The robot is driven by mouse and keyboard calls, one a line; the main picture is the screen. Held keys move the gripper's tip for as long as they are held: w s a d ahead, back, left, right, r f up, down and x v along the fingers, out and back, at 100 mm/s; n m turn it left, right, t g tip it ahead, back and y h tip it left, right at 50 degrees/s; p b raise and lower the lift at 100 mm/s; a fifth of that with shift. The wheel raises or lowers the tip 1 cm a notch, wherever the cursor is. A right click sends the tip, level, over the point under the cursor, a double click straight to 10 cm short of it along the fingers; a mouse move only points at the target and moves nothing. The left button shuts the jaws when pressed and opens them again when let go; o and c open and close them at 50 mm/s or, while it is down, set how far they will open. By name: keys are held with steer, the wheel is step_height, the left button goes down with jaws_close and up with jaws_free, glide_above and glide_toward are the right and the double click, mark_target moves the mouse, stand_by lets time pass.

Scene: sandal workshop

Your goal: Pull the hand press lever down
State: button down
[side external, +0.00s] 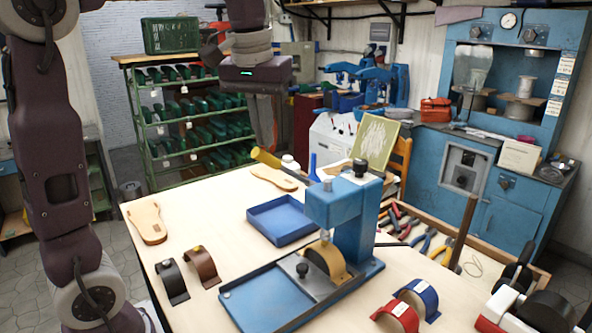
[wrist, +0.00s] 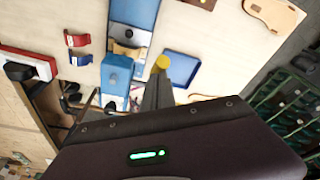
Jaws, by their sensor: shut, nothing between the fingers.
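The blue hand press (side external: 340,212) stands on the workbench, and its blue head shows in the wrist view (wrist: 117,70). Its lever has a yellow grip (side external: 266,158) that sticks out to the left of the press head, its free end tilted slightly up. The grip's end shows as a yellow disc in the wrist view (wrist: 163,62). My gripper (side external: 267,146) points down with its fingers together and empty. Its fingertips are right by the yellow grip, and they also show in the wrist view (wrist: 157,80). I cannot tell whether they touch it. A tan strap piece (side external: 325,262) lies under the press head.
An empty blue tray (side external: 281,222) lies left of the press. Sandal soles (side external: 147,222), brown straps (side external: 201,266) and red and blue straps (side external: 398,314) lie on the bench. Hand tools (side external: 428,240) lie in a wooden tray at right. The bench's left part has free room.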

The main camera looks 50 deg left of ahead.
mark_target(259, 154)
steer(key=shift+f, duration=1.05)
steer(key=shift+s+f, duration=0.3)
steer(key=shift+f, duration=0.2)
steer(key=shift+s+f, duration=0.25)
steer(key=shift+f, duration=0.2)
